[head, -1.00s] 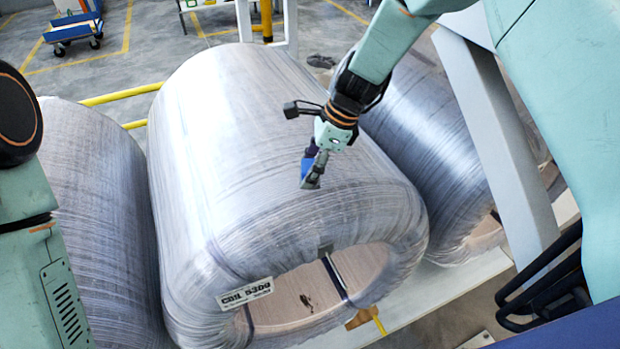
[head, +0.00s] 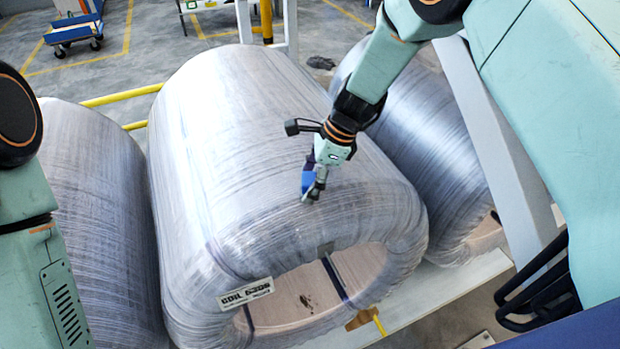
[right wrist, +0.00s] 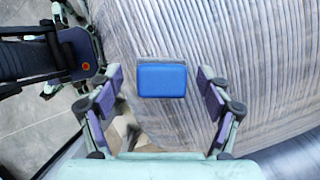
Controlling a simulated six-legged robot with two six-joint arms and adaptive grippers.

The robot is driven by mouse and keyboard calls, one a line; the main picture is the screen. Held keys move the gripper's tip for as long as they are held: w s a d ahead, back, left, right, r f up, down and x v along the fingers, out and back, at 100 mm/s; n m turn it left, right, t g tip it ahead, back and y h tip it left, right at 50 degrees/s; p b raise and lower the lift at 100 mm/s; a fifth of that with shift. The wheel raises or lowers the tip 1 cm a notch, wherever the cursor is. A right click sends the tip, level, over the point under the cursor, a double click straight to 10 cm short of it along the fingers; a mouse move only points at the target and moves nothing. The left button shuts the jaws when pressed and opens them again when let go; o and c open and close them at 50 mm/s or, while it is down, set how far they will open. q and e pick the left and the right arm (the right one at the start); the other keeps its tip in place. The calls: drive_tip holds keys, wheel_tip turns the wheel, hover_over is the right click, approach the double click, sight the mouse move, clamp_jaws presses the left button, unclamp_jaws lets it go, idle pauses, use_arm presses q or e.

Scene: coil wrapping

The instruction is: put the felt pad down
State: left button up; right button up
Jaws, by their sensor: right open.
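The felt pad is a blue block with a grey edge. It shows in the right wrist view (right wrist: 162,80) against the wrapped coil, between my open fingers with a gap on each side. In the head view the blue pad (head: 307,181) is partly hidden by my right gripper (head: 314,188), which is over the front upper side of the middle coil (head: 230,130). Whether the pad rests fully on the coil is hard to tell. My left arm shows at the left edge of the head view, but its gripper is out of view.
A second coil (head: 95,210) lies close on the left and a third (head: 420,140) on the right. The middle coil has a label (head: 245,294) by its open bore. A yellow rail (head: 120,95) and a blue cart (head: 76,28) are behind.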

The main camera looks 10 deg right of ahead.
sight(304, 178)
drive_tip(key=shift+w+r, duration=0.1)
drive_tip(key=v, duration=1.2)
drive_tip(key=shift+p, duration=0.35)
drive_tip(key=shift+a, duration=0.1)
drive_tip(key=x, duration=1.2)
drive_tip(key=shift+b, duration=0.3)
wheel_tip(304, 178, up, 2)
drive_tip(key=shift+r, duration=0.75)
